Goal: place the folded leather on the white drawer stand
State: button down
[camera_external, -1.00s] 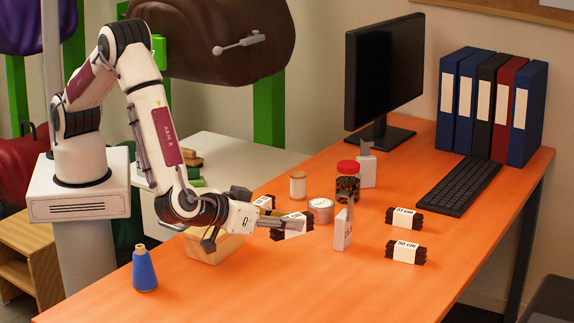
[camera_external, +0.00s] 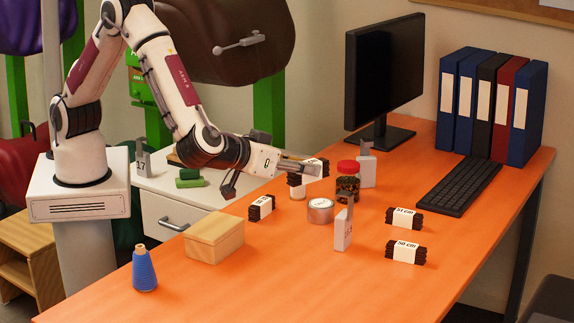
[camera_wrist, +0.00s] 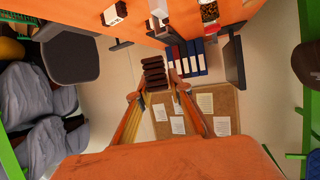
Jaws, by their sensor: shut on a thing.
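My gripper (camera_external: 303,167) is shut on a folded leather bundle (camera_external: 321,166), dark brown with a white paper band, and holds it above the orange table. The bundle's dark layered end shows between the fingers in the wrist view (camera_wrist: 154,74). The white drawer stand (camera_external: 161,208) is left of the table, behind my gripper and partly hidden by my arm. Its drawer front with a grey handle is visible. Other banded leather bundles lie on the table: one at the left (camera_external: 261,207), one marked 51 cm (camera_external: 404,218) and one marked 50 cm (camera_external: 405,252).
On the stand top are green blocks (camera_external: 189,183) and a grey tagged piece (camera_external: 143,161). Near the held bundle are a red-lidded jar (camera_external: 347,182), a round tin (camera_external: 320,211) and upright tagged pieces (camera_external: 343,232). A wooden box (camera_external: 214,239) and blue thread cone (camera_external: 144,270) stand front left.

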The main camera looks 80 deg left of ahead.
jog(key=w+a+n+g+y, duration=0.1)
jog(key=w+a, duration=0.4)
jog(key=a, duration=0.8)
jog(key=w+a+n+g+y, duration=0.15)
jog(key=w+a, duration=0.35)
jog(key=a, duration=0.7)
jog(key=w+a+n+g+y, duration=0.15)
jog(key=w+a, duration=0.35)
jog(key=a, duration=0.8)
jog(key=s+a+n+g+y, duration=0.1)
jog(key=s+a, duration=0.4)
jog(key=a, duration=0.8)
jog(key=s+a+n+g+y, duration=0.15)
jog(key=s+a, duration=0.25)
jog(key=a, duration=0.9)
jog(key=s+a+n+g, duration=0.15)
jog(key=s+a, duration=0.35)
jog(key=a, duration=0.8)
notch_tip(320, 180, down, 26)
jog(key=t, duration=0.1)
jog(key=shift+w+d, duration=0.2)
jog(key=shift+d, duration=0.2)
jog(key=shift+f, duration=0.1)
jog(key=shift+f, duration=2.75)
jog(key=shift+f, duration=0.1)
